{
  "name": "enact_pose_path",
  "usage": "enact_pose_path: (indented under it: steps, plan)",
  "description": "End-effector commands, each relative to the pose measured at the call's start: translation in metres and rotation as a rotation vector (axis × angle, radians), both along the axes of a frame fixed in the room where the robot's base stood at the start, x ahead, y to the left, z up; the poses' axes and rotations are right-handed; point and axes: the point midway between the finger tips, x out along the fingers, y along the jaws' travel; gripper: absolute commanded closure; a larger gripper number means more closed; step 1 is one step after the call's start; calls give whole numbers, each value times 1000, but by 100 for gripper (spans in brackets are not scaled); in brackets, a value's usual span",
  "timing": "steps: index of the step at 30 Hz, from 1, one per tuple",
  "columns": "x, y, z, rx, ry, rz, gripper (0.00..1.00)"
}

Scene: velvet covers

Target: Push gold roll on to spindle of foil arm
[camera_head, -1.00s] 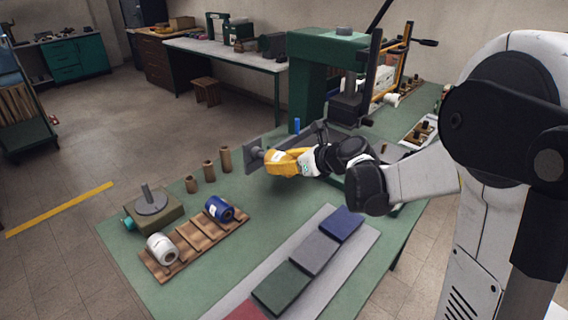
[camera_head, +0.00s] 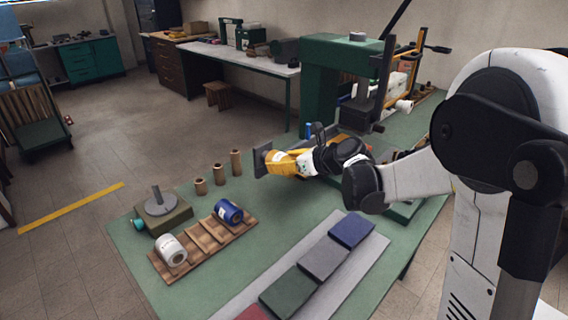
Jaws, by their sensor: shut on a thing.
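The gold roll (camera_head: 282,162) is at the end of my arm, close to the grey plate (camera_head: 262,160) of the foil arm. My gripper (camera_head: 302,162) is shut on the gold roll from its right side. The roll lies roughly level, with its left end at or very near the plate. The spindle is not visible now; the roll may cover it, and I cannot tell how far it sits inside. The green press (camera_head: 333,95) stands behind my gripper.
A wooden rack (camera_head: 205,240) holds a white roll (camera_head: 171,250) and a blue roll (camera_head: 228,211). A turntable stand (camera_head: 161,207) and several brown cores (camera_head: 218,174) stand at the left. Coloured covers (camera_head: 324,257) lie in front. Green table between is clear.

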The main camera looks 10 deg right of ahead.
Motion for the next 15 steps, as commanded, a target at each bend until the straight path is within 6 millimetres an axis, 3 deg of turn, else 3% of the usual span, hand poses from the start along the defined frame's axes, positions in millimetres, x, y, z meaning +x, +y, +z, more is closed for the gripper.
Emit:
enact_pose_path:
  steps: [13,14,15]
  plan:
    - [0,0,0,0,0,0,84]
    - [0,0,0,0,0,0,42]
    - [0,0,0,0,0,0,30]
